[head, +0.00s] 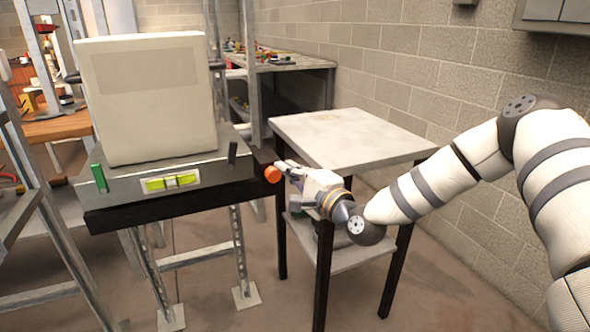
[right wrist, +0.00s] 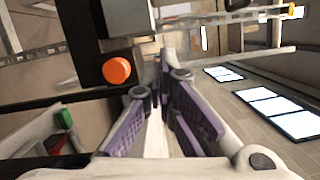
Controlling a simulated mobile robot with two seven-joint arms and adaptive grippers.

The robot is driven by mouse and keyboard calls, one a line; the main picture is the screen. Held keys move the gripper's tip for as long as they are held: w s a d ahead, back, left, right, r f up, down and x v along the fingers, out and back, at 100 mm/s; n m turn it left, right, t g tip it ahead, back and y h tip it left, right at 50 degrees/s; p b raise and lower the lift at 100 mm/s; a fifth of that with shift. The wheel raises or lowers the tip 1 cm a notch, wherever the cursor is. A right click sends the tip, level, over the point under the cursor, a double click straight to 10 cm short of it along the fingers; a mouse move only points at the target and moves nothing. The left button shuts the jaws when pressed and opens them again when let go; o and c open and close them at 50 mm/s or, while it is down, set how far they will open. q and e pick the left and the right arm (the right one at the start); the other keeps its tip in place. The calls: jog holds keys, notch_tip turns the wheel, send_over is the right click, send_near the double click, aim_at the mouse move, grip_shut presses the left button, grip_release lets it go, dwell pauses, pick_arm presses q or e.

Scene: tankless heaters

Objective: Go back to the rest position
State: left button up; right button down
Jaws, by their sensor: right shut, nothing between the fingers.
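My right gripper (head: 281,166) reaches in from the right in the head view, in front of the small grey-topped table. Its fingertips are beside an orange round button (head: 272,174) at the right end of the black bench edge. In the right wrist view the gripper (right wrist: 160,92) is shut with nothing between its purple-padded fingers. The orange button (right wrist: 117,70) sits just left of the fingertips there; I cannot tell whether they touch. My left gripper is not in view.
A white heater box (head: 150,100) stands on a grey platform with a yellow-green level (head: 170,183). The small table (head: 350,138) has a bare top and lower shelf close under my right arm. A block wall (head: 400,60) runs behind. Metal frame posts (head: 60,240) stand at left.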

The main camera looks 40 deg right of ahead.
jog(key=shift+s+f, duration=0.1)
jog(key=shift+s, duration=0.55)
